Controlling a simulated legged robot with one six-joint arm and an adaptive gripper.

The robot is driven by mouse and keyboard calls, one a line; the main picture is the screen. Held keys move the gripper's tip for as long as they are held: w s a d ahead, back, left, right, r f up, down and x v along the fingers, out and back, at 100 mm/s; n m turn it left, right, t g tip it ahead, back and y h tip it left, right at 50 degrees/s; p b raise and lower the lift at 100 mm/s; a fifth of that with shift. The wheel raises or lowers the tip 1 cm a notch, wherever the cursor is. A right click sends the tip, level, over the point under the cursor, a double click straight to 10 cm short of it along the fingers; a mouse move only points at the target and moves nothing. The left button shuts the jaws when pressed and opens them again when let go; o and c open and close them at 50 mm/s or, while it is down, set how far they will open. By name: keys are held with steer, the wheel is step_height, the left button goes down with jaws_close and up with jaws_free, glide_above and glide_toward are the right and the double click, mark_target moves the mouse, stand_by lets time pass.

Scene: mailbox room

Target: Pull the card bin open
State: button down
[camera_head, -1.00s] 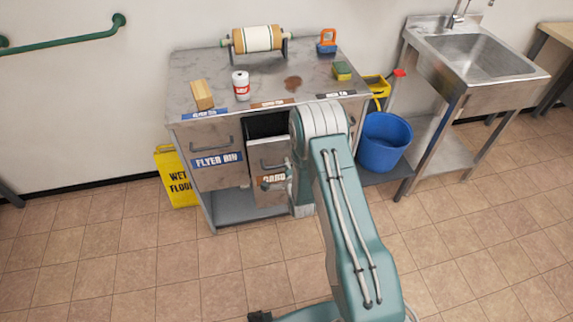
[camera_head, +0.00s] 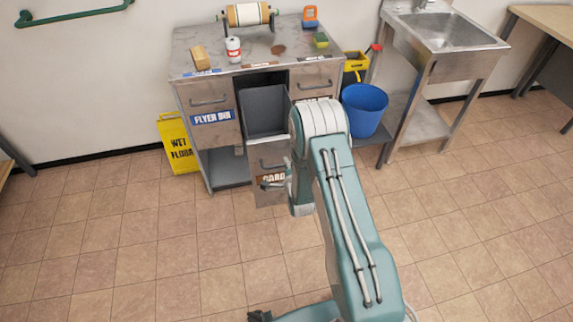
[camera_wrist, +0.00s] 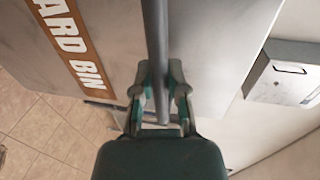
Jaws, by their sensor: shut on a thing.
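The card bin (camera_head: 267,157) is the middle bin of the grey metal cabinet. It is tilted or drawn well out, and its dark hollow inside shows from above. Its orange "CARD BIN" label (camera_wrist: 76,46) shows in the wrist view, and part of it shows in the head view. My gripper (camera_wrist: 163,108) is shut around the grey bar handle (camera_wrist: 157,40) on the bin's front. In the head view my gripper (camera_head: 276,183) is at the bin's front, partly hidden by my arm.
The flyer bin (camera_head: 210,118) is closed on the left. A third bin (camera_head: 316,83) is on the right. A yellow wet-floor sign (camera_head: 178,145) stands left of the cabinet. A blue bucket (camera_head: 364,110) sits at its right, before the sink (camera_head: 445,35). The tiled floor in front is clear.

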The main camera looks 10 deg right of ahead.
steer(key=shift+s+f, duration=0.3)
steer(key=c, duration=0.6)
jaws_free()
steer(key=shift+w, duration=0.1)
steer(key=shift+c, duration=0.2)
steer(key=shift+r, duration=0.1)
steer(key=shift+w, duration=0.1)
steer(key=v, duration=1.2)
